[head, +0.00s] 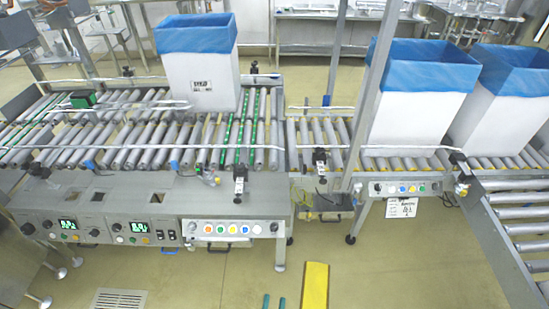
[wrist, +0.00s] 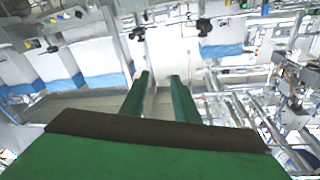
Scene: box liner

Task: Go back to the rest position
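Two more white lined boxes stand at the right, one (head: 415,105) behind a metal post and one (head: 500,110) at the edge. My gripper is apart from all of them.
Control panels with buttons (head: 232,229) front the conveyor. A metal post (head: 372,90) rises before the right-hand boxes. A sloping roller section (head: 520,230) reaches forward at the right. A yellow bar-like object (head: 315,286) is close right of my fingertips. Open floor lies left of them.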

